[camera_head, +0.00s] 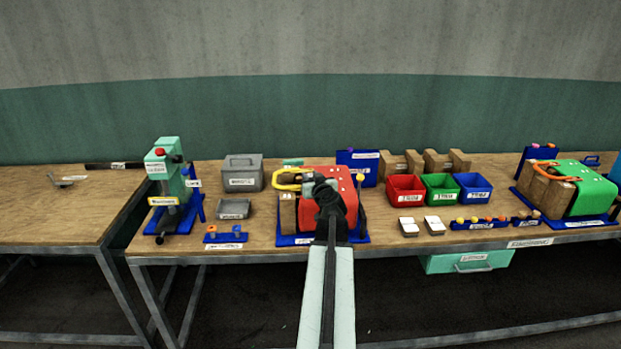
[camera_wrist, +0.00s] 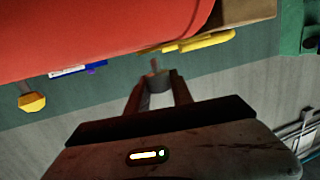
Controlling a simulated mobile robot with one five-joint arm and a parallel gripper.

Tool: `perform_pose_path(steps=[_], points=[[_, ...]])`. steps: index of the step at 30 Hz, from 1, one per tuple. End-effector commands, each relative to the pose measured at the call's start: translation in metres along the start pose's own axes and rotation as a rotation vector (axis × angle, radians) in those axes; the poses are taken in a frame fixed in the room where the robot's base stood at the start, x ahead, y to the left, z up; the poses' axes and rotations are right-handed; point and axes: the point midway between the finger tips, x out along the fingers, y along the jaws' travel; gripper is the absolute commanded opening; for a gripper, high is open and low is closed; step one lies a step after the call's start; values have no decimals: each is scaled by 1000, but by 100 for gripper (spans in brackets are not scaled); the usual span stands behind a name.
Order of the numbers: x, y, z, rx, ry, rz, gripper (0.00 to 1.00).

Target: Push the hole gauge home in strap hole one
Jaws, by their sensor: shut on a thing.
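In the wrist view my gripper (camera_wrist: 160,92) is shut on a small grey cylinder with a thin pin, which looks like the hole gauge (camera_wrist: 159,80). No strap hole can be made out. The arm hides part of the red body.
A tan block (camera_head: 288,212) and blue base (camera_head: 292,240) adjoin the red body. A yellow knob (camera_head: 360,177) stands at its right. A small blue stand (camera_head: 225,246), grey tray (camera_head: 233,209) and green press (camera_head: 165,165) are left; red bin (camera_head: 406,189) and white blocks are right.

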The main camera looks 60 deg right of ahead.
Motion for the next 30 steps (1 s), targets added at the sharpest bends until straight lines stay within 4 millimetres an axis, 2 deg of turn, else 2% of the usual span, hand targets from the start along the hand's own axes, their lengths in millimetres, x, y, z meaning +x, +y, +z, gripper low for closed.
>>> perform_pose_path(steps=[17,24,30], points=[[2,-1,13,0,0,-1,0],[1,-1,5,0,0,-1,0],[1,-1,5,0,0,-1,0]])
